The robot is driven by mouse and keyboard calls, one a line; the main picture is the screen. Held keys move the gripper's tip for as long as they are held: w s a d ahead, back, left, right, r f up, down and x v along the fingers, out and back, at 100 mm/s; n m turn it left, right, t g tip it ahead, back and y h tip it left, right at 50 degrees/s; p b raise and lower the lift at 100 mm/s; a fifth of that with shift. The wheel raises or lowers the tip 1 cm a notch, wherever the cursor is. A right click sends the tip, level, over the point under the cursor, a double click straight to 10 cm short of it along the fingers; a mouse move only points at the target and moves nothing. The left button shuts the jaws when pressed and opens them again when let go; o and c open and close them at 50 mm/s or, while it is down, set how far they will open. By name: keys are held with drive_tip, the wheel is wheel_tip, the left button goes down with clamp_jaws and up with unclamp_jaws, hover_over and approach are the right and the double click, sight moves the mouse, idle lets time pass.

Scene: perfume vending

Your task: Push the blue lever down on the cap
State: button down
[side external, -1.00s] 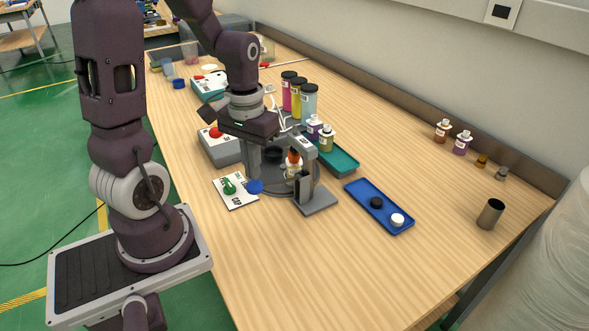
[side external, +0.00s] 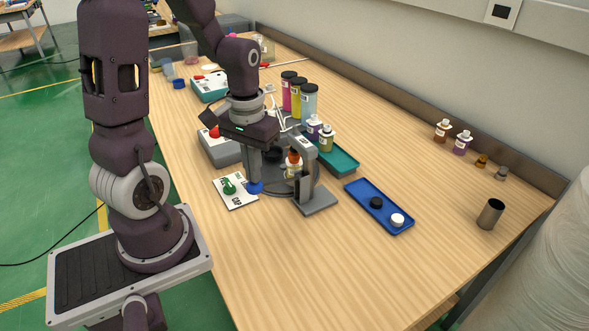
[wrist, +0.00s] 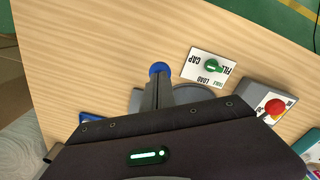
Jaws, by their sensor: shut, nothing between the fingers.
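The blue lever knob (side external: 255,188) is at the front edge of the round grey turntable station (side external: 310,185). My gripper (side external: 254,181) is shut and empty, pointing down with its fingertips right at the top of the knob; I cannot tell if they touch. In the wrist view the blue knob (wrist: 159,68) shows just beyond the fingertips (wrist: 158,80), and the rest of the lever is hidden. A small bottle with an orange-red top (side external: 293,163) stands in the station, beside the grey press column (side external: 304,165).
A white panel with a green selector (side external: 230,185) and words including LOAD and CAP lies left of the knob. A grey box with a red button (side external: 214,132) stands behind it. The front table is clear.

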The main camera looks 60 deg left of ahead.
drive_tip(key=shift+f, duration=2.05)
drive_tip(key=shift+r, duration=4.05)
drive_tip(key=s+d+r+m+t, duration=0.5)
drive_tip(key=s+d+r+m, duration=0.1)
drive_tip(key=d+r, duration=0.5)
drive_tip(key=shift+s+d+r+t, duration=0.3)
drive_tip(key=shift+s+d, duration=0.2)
drive_tip(key=shift+s, duration=0.05)
